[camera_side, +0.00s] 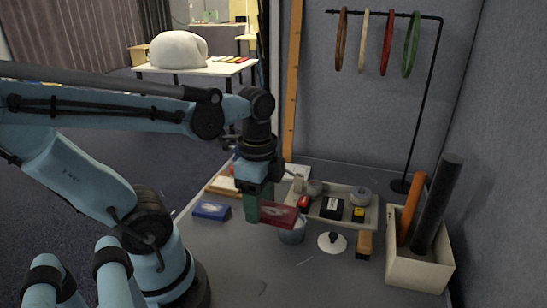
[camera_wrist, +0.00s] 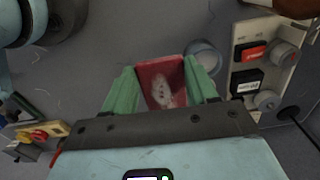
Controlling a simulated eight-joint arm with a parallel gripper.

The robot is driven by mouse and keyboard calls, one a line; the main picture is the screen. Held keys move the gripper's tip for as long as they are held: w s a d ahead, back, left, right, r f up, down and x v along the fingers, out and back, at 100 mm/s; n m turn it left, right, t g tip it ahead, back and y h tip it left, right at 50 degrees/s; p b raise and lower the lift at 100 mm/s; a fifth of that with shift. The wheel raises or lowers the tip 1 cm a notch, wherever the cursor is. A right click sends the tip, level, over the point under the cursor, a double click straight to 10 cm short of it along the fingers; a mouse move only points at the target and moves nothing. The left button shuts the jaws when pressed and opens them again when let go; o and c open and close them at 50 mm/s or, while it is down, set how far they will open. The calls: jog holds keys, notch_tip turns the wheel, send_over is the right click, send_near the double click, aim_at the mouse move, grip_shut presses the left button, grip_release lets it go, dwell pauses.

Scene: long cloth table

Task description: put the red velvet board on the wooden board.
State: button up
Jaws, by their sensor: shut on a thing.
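The red velvet board (camera_side: 278,214) is a flat dark red piece with a pale mark on its face. It also shows in the wrist view (camera_wrist: 162,85), between the two green fingers. My gripper (camera_side: 256,208) is shut on one end of it and holds it above the grey table, with the board sticking out to the right in the side view. The gripper's fingers flank the board in the wrist view (camera_wrist: 162,95). What looks like the wooden board (camera_side: 221,187) lies on the table to the left of and behind my gripper, partly hidden by the wrist.
A metal bucket (camera_side: 291,234) stands just behind the red board. A tray (camera_side: 335,213) of small things is at the back right. A blue box (camera_side: 211,210) lies left of my gripper. A white-based stand (camera_side: 332,243) and a box with rods (camera_side: 419,268) are right.

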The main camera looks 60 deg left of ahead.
notch_tip(320, 180, up, 11)
send_over(218, 181)
notch_tip(218, 181, down, 13)
jog(key=shift+a+f+n, duration=0.15)
jog(key=shift+f+n, duration=0.05)
jog(key=shift+n, duration=0.1)
dwell(0.3)
jog(key=shift+f, duration=3.2)
jog(key=shift+f, duration=0.3)
